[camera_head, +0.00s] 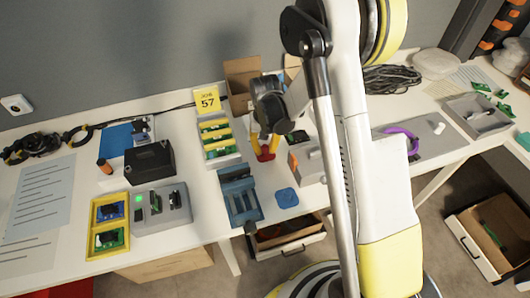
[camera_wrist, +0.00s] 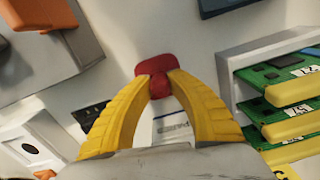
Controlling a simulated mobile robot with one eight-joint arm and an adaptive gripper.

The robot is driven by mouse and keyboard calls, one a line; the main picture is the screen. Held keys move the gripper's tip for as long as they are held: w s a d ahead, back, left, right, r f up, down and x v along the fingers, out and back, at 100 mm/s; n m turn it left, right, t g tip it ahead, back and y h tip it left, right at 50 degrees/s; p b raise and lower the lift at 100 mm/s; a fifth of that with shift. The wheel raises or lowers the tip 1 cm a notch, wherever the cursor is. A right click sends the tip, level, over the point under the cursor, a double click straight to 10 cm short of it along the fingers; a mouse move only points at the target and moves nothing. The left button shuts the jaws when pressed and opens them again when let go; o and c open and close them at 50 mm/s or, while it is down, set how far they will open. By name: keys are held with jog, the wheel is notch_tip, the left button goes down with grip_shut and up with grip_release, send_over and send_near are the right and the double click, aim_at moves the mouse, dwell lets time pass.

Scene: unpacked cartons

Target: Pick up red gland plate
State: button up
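The red gland plate (camera_wrist: 157,64) is a small red piece with a wider flat part and a rounded stub. In the wrist view the stub sits between the two yellow fingertips of my gripper (camera_wrist: 160,86), which close in on it from both sides. In the head view the gland plate (camera_head: 265,154) shows at the tips of my gripper (camera_head: 264,143), over the white table between the green-board rack and a grey box. I cannot tell whether it is lifted or still touches the table. The fingers hide part of it.
The rack of green boards (camera_head: 217,140) stands close left of my gripper, with a JOB 57 sign (camera_head: 208,101) behind. A blue tray (camera_head: 240,199) and a blue pad (camera_head: 286,197) lie in front. A grey box (camera_head: 307,163) is close right. An open carton (camera_head: 243,78) stands behind.

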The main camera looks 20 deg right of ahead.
grip_shut()
jog(key=shift+r+p, duration=0.3)
jog(key=shift+r, duration=0.2)
jog(key=r+p, duration=0.1)
jog(key=r, duration=0.1)
jog(key=d+r+p, duration=0.1)
jog(key=r, duration=0.1)
jog(key=shift+s, duration=0.15)
jog(key=s+d+r+p, duration=0.3)
jog(key=d+r, duration=0.3)
jog(key=d, duration=0.4)
jog(key=shift+s, duration=0.35)
